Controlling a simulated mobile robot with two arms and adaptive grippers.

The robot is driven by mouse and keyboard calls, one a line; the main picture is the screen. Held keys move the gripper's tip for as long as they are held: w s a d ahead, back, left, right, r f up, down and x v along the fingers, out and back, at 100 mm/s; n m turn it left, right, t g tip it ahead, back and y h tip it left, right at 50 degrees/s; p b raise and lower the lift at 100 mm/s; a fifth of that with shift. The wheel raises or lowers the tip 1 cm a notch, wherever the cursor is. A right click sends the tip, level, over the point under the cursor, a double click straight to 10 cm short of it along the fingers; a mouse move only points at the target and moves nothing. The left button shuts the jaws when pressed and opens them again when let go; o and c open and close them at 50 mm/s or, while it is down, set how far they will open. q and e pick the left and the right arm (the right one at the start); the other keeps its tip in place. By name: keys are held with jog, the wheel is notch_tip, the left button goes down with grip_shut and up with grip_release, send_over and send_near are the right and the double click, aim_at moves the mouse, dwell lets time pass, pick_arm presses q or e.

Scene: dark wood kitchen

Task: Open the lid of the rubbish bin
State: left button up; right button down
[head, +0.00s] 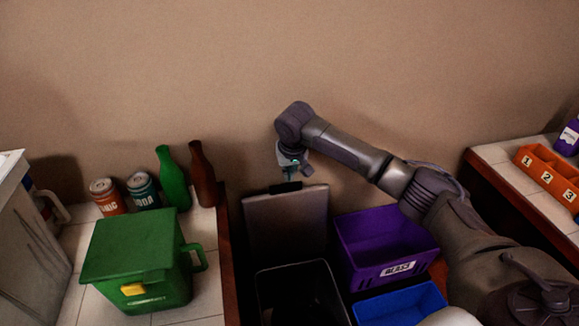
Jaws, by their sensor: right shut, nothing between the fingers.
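The rubbish bin (322,293) stands on the floor between the two counters, dark and open at the top. Its grey lid (285,228) is up, standing roughly upright behind the opening near the wall. My right arm comes in from the right and reaches over to the lid. My right gripper (287,184) is at the lid's top edge, pointing down, shut with nothing held. I cannot tell if it touches the lid. My left gripper is out of view.
A purple bin (383,246) and a blue bin (402,304) stand right of the rubbish bin. The left counter holds a green lidded container (135,258), two cans (143,190) and two bottles (203,175). An orange numbered tray (548,178) sits on the right counter.

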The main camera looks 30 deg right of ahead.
aim_at(288, 185)
jog(key=x, duration=0.4)
jog(key=shift+w, duration=0.1)
jog(key=shift+f, duration=0.3)
jog(key=shift+s+p, duration=0.3)
jog(key=shift+p, duration=0.25)
pick_arm(q)
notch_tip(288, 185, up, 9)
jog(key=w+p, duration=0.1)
jog(key=p, duration=0.7)
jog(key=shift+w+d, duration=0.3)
pick_arm(e)
jog(key=s+a+t, duration=0.1)
jog(key=s+a, duration=0.1)
jog(key=s, duration=0.6)
jog(key=shift+f, duration=0.3)
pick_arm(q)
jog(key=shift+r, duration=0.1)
